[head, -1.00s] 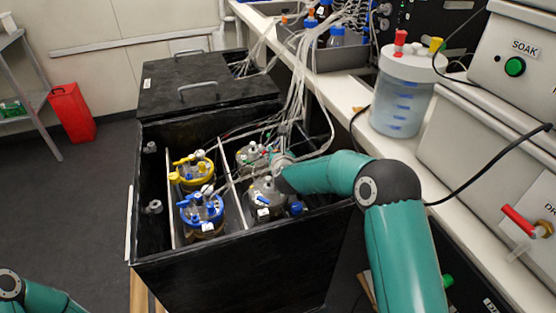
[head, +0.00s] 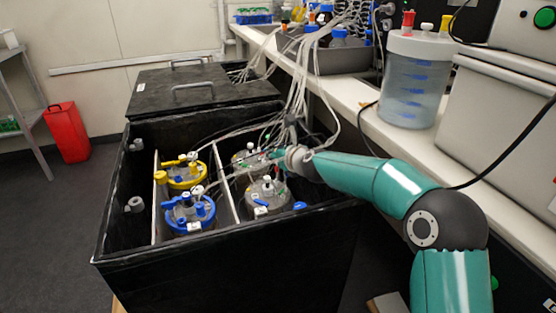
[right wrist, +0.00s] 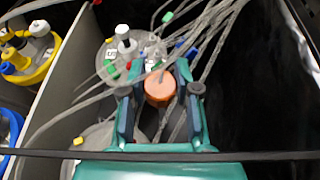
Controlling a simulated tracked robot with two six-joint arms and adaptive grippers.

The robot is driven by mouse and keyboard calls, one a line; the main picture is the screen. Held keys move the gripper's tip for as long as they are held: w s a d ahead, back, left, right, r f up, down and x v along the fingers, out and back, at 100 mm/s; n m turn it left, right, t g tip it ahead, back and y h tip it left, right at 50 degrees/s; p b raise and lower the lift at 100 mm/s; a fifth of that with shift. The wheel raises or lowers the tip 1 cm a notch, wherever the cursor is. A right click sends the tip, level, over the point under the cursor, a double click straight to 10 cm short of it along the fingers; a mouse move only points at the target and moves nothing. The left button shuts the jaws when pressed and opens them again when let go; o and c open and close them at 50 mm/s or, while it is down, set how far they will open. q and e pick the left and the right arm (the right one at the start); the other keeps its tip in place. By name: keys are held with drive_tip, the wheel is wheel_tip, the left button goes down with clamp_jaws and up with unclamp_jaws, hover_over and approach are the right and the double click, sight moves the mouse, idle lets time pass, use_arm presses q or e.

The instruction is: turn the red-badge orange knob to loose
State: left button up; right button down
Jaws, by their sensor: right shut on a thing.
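In the right wrist view, the orange knob (right wrist: 158,89) sits between the two fingers of my right gripper (right wrist: 156,76), which is shut on it. The knob is beside a grey-lidded vessel (right wrist: 112,52) with a white-capped port. A small red spot shows on that vessel, but I cannot make out a badge. In the head view, my right gripper (head: 273,157) reaches into the black box at the back right vessel (head: 242,160). The knob is hidden there by the gripper and tubes. My left gripper is out of view.
The black box (head: 225,265) also holds a yellow-ringed vessel (head: 185,182), a blue-ringed vessel (head: 178,224) and a front grey vessel (head: 267,205). A divider (head: 227,201) separates the columns. Loose tubes (head: 297,95) hang around my gripper. A bench (head: 355,105) runs along the right.

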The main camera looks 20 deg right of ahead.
drive_tip(key=shift+r, duration=0.1)
drive_tip(key=c, duration=0.8)
unclamp_jaws()
drive_tip(key=shift+s, duration=0.15)
drive_tip(key=v, duration=1.1)
drive_tip(key=shift+s, duration=0.3)
drive_tip(key=shift+r, duration=0.1)
